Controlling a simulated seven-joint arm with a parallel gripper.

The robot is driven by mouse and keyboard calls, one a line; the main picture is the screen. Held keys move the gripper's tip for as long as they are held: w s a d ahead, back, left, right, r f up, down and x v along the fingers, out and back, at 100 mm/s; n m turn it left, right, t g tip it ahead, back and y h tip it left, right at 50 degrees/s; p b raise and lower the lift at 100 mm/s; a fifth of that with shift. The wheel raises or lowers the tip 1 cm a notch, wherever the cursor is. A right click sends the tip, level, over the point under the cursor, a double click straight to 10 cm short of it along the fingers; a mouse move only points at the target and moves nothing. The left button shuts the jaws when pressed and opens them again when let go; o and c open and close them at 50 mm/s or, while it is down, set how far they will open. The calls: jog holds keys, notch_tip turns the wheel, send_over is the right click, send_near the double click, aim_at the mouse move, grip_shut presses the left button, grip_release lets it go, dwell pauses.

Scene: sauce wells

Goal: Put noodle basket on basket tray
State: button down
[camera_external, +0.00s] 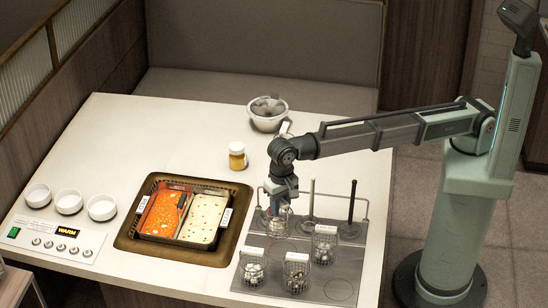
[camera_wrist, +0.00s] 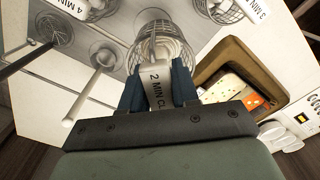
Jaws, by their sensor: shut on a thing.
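My gripper (camera_external: 281,203) points down over the back left of the grey basket tray (camera_external: 341,290). It is shut on the tag of a wire noodle basket (camera_external: 279,226) with pale contents. In the wrist view, my gripper (camera_wrist: 159,92) grips a white tag (camera_wrist: 159,84) reading "2 MIN CL", the rest hidden, with the basket (camera_wrist: 160,45) beyond it. I cannot tell whether this basket touches the tray. Other wire baskets stand on the tray at the front left (camera_external: 252,269), front middle (camera_external: 296,274) and right (camera_external: 324,246).
Ladles stand in a rail (camera_external: 351,210) behind the baskets. A yellow jar (camera_external: 237,156), a white bowl (camera_external: 267,118) and three small bowls (camera_external: 69,203) are on the table. The table's back left is clear.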

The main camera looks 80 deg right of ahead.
aim_at(284, 230)
jog(key=shift+s+d+f, duration=0.2)
jog(key=shift+s+d, duration=0.2)
jog(key=shift+s, duration=0.1)
jog(key=shift+f, duration=4.9)
jog(key=shift+f, duration=0.1)
jog(key=c, duration=0.8)
grip_release()
jog(key=shift+c, duration=0.2)
notch_tip(284, 230, up, 12)
jog(key=shift+r, duration=0.1)
